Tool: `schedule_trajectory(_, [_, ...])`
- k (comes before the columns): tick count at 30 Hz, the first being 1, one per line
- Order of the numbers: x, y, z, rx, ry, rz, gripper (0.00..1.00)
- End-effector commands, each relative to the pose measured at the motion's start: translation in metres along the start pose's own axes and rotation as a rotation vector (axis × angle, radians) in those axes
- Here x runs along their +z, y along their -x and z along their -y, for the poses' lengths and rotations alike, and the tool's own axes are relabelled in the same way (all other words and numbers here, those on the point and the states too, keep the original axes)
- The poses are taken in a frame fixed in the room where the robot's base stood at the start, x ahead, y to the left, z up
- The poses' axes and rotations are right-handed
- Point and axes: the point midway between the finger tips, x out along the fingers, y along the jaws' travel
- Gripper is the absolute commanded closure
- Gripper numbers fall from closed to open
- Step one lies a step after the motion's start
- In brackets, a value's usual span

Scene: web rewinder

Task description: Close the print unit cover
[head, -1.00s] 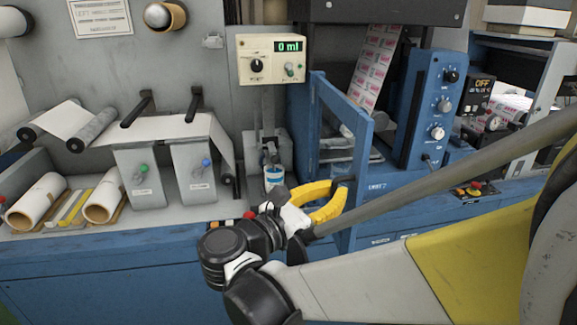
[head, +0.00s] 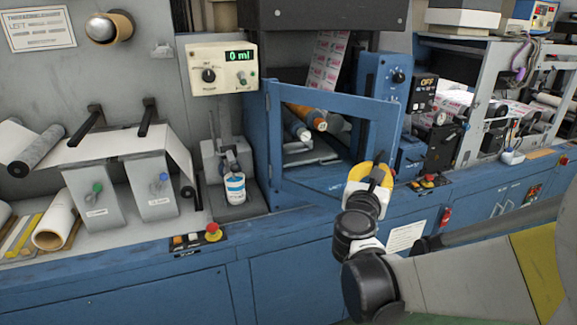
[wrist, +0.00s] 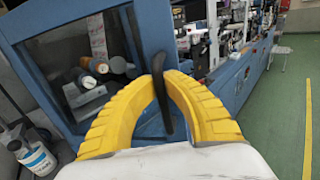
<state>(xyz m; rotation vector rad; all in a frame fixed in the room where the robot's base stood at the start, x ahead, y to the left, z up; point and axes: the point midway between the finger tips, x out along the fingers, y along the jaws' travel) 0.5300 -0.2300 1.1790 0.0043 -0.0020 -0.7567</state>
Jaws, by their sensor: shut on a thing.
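The print unit cover (head: 335,93) is a blue frame with a clear window, hinged at its left side. It stands at an angle out from the print unit, and rollers show through its window. In the wrist view the cover's blue edge post (wrist: 149,30) rises just behind my fingertips. My gripper (head: 376,165) has yellow fingers and is at the cover's free right edge. In the wrist view the fingers (wrist: 162,82) close around the black upright handle (wrist: 161,100) of the cover. The handle is mostly hidden by my gripper in the head view.
A white bottle (head: 235,188) stands left of the cover, below the dosing display box (head: 224,68). A red stop button (head: 213,229) sits on the ledge. A blue control panel (head: 397,85) is right of the cover. Green floor (wrist: 285,110) is free at right.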

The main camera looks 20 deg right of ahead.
Motion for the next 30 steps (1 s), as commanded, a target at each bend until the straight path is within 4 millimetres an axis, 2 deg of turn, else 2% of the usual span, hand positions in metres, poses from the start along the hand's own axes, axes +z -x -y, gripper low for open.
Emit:
schedule_trajectory(1, [-0.002, -0.018, 0.009, -0.013, -0.001, 0.000, 1.00])
schedule_trajectory(3, [-0.002, -0.042, 0.015, -0.012, -0.001, 0.000, 1.00])
schedule_trajectory(9, [-0.002, -0.110, 0.020, -0.010, -0.002, 0.000, 1.00])
schedule_trajectory(12, [-0.001, -0.144, 0.022, 0.091, -0.002, -0.001, 1.00])
schedule_trajectory(13, [-0.001, -0.143, 0.018, 0.100, -0.001, -0.001, 0.95])
schedule_trajectory(16, [0.000, -0.140, 0.016, 0.100, -0.001, -0.001, 0.66])
schedule_trajectory(26, [0.000, -0.137, 0.015, 0.100, -0.001, -0.001, 0.66])
schedule_trajectory(30, [0.000, -0.121, 0.016, 0.101, -0.001, -0.001, 0.66])
